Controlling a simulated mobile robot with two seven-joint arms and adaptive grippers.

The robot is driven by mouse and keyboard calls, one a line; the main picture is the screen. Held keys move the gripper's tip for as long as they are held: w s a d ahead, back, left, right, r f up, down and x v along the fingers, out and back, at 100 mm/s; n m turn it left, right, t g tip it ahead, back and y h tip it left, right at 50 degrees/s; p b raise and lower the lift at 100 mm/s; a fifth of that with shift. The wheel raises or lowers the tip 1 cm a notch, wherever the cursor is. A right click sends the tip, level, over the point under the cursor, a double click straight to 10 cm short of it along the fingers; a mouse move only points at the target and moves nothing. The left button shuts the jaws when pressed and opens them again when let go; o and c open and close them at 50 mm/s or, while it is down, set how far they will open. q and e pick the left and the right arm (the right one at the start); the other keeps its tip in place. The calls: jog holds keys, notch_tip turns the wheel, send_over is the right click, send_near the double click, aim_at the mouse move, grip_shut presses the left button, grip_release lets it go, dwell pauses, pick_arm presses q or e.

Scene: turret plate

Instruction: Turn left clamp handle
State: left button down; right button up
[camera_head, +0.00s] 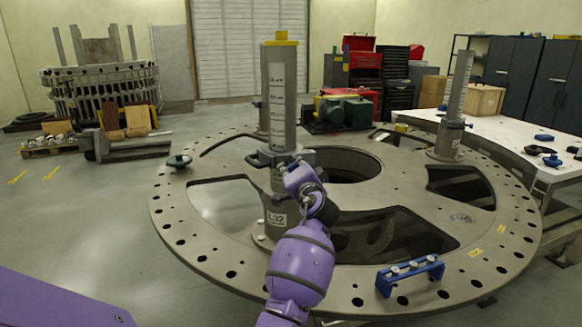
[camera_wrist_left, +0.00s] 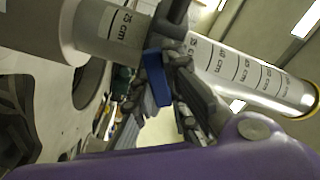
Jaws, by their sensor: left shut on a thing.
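A tall grey post (camera_head: 278,90) with a printed scale and yellow cap stands on the round turret plate (camera_head: 205,268). A grey clamp (camera_head: 265,158) sits around the post, partway up. My left gripper (camera_head: 292,166) is at the clamp's near right side, partly hidden by my purple wrist. In the left wrist view, my gripper (camera_wrist_left: 165,65) is shut on the blue clamp handle (camera_wrist_left: 157,80), with the scaled post (camera_wrist_left: 245,72) running behind it. The exact contact is partly hidden by the fingers. My right gripper is not in view.
Another scaled post (camera_head: 458,95) with a clamp stands at the right of the plate. A blue rack (camera_head: 410,274) lies on the near rim, and a dark knob (camera_head: 178,161) on the left rim. A white table (camera_head: 500,135) stands at right.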

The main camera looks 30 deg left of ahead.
pick_arm(q)
jog(key=m, duration=0.6)
jog(key=shift+f, duration=0.15)
jog(key=shift+m, duration=0.3)
jog(key=c, duration=1.7)
grip_release()
jog(key=v, duration=1.2)
